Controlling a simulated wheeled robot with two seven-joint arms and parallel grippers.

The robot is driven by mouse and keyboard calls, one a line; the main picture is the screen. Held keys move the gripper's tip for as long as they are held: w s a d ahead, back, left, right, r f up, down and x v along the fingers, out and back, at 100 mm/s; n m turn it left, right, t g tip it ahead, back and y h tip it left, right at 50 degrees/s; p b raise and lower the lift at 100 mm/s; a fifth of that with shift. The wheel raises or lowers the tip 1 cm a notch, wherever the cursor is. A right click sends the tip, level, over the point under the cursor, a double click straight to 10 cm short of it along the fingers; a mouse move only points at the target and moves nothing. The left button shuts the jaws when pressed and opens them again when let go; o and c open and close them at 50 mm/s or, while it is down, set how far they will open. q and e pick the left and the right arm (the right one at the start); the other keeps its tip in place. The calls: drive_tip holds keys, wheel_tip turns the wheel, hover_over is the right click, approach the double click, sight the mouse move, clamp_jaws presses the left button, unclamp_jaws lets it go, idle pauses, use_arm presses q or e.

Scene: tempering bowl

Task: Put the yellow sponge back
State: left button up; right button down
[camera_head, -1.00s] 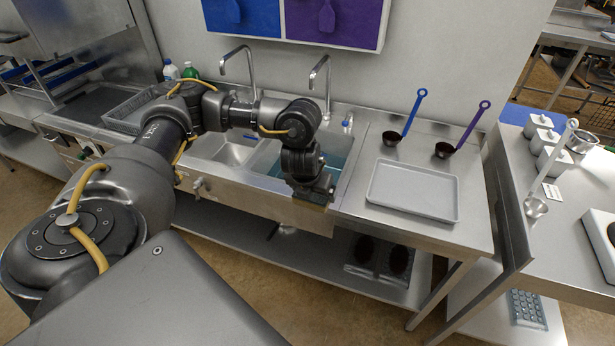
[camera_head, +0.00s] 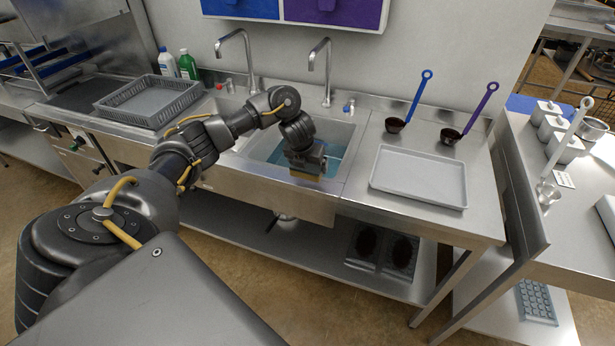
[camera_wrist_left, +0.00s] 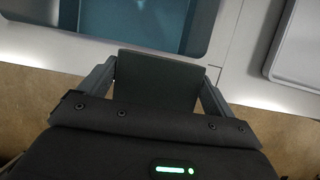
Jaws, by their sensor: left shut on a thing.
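In the left wrist view the sponge (camera_wrist_left: 158,80) shows a dark grey-green flat face, between the two fingers of my left gripper (camera_wrist_left: 157,85). The basin holds blue-tinted water and shows beyond the sponge in that view. My right gripper is not in view.
A grey tray (camera_head: 418,178) lies on the counter right of the sink. A blue-handled ladle (camera_head: 395,125) and a purple-handled ladle (camera_head: 450,136) stand behind it. A grey rack (camera_head: 150,100) and two bottles (camera_head: 188,64) are at the left. Two taps rise behind the basins.

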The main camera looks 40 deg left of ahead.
sight(307, 171)
use_arm(q)
drive_tip(key=shift+w+a+f, duration=0.1)
drive_tip(key=shift+a+f, duration=0.05)
drive_tip(key=shift+f, duration=0.05)
drive_tip(key=shift+f, duration=0.35)
drive_tip(key=shift+f+b, duration=0.5)
drive_tip(key=shift+f, duration=0.4)
drive_tip(key=shift+w+a+f+p, duration=0.15)
drive_tip(key=shift+f+p, duration=0.15)
drive_tip(key=shift+f, duration=0.2)
